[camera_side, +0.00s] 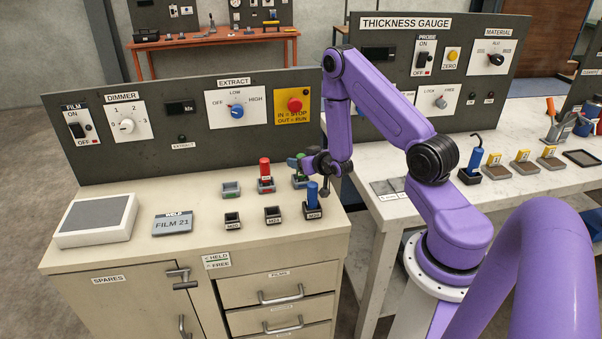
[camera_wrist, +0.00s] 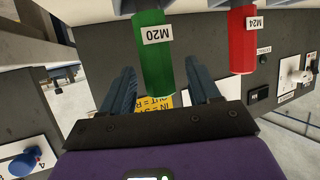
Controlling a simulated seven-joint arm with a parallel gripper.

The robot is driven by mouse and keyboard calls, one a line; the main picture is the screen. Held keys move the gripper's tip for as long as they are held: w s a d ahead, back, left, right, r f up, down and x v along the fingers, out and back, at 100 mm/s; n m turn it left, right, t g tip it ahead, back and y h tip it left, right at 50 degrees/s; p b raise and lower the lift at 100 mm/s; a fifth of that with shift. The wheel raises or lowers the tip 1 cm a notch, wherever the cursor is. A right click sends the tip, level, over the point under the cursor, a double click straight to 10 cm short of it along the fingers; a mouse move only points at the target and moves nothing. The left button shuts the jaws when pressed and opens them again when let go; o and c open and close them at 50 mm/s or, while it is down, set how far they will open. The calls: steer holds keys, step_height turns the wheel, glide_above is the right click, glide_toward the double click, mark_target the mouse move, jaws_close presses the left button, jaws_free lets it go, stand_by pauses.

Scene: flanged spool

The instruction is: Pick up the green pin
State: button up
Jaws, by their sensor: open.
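The green pin (camera_wrist: 153,62), labelled M20, stands between the two spread fingers of my gripper (camera_wrist: 161,80) in the wrist view, with a gap visible on each side. In the side view my gripper (camera_side: 305,165) is at the back right of the cabinet top, over the rightmost back-row holder (camera_side: 299,182). The green pin is mostly hidden there behind the fingers. The gripper is open and holds nothing.
The red pin (camera_side: 265,169), labelled M24 in the wrist view (camera_wrist: 242,42), stands just left of the gripper. A blue pin (camera_side: 312,192) stands in the front-right holder. Two front holders (camera_side: 232,221) (camera_side: 272,215) are empty. The control panel (camera_side: 200,125) rises behind.

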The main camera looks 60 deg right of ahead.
steer(key=shift+x, duration=1.25)
jaws_close()
steer(key=shift+r, duration=0.15)
